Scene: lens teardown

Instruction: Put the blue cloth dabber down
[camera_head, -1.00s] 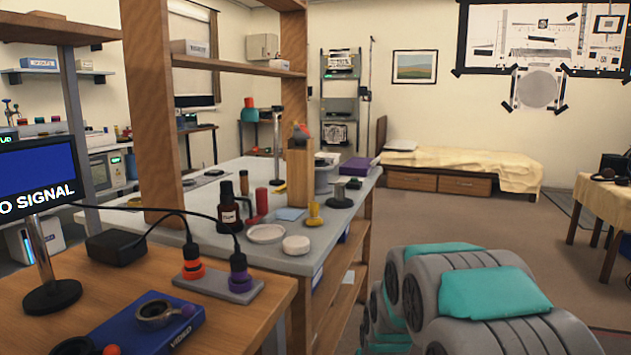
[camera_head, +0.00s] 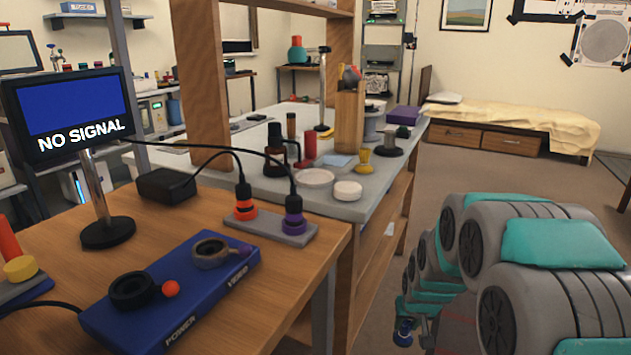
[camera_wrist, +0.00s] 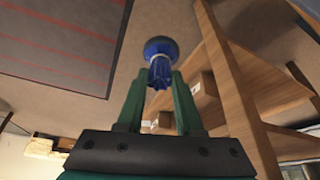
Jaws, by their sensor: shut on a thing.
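The blue cloth dabber (camera_wrist: 161,50) is in the wrist view, with a round dark blue end and a ribbed blue part below a pale band. My gripper (camera_wrist: 160,84) has its green fingers shut on the ribbed part, and the round end points away from the palm. In the head view, a small blue thing (camera_head: 404,332) at the bottom, beside my arm, looks like the same dabber. It is held in the air beside the benches, above the floor.
A wooden desk (camera_head: 190,232) holds a NO SIGNAL monitor (camera_head: 72,110), a blue POWER/VIDEO box (camera_head: 175,295) and a grey plug strip (camera_head: 270,228). Behind, a grey bench (camera_head: 268,183) carries a dark bottle (camera_head: 276,148), a white dish (camera_head: 314,178) and a white round pot (camera_head: 348,190). Shelves sit below.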

